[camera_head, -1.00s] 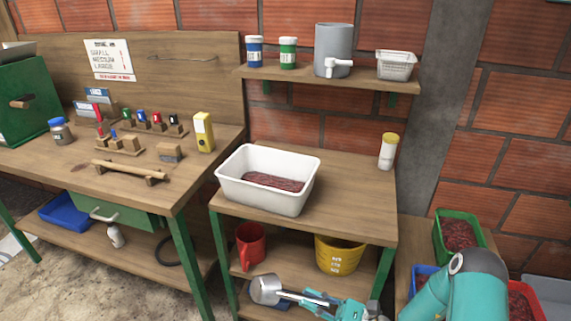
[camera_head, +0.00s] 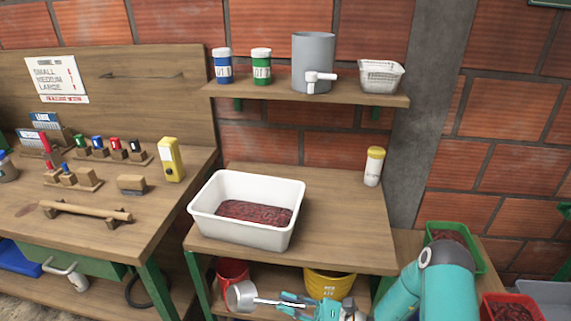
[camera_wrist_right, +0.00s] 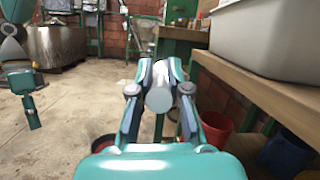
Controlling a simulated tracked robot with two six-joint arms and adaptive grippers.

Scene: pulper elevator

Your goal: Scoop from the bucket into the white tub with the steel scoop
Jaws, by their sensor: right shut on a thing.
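The white tub (camera_head: 205,224) stands on the wooden table and holds a layer of dark red contents. My right gripper (camera_head: 290,303) is shut on the steel scoop (camera_head: 240,297), low in front of the table. In the right wrist view the fingers (camera_wrist_right: 160,95) close around the scoop's pale round end (camera_wrist_right: 160,98). I cannot see into the scoop's bowl. On the lower shelf are a yellow bucket (camera_head: 330,284) and a red jug-like vessel (camera_head: 232,270), both partly hidden. A teal part, apparently my left gripper (camera_wrist_right: 32,112), shows small at the wrist view's left.
Green (camera_head: 478,262) and red (camera_head: 509,304) crates with dark red contents stand at the lower right, partly behind my arm. A yellow-capped jar (camera_head: 374,167) stands at the table's back right. The table (camera_head: 335,225) is clear right of the tub.

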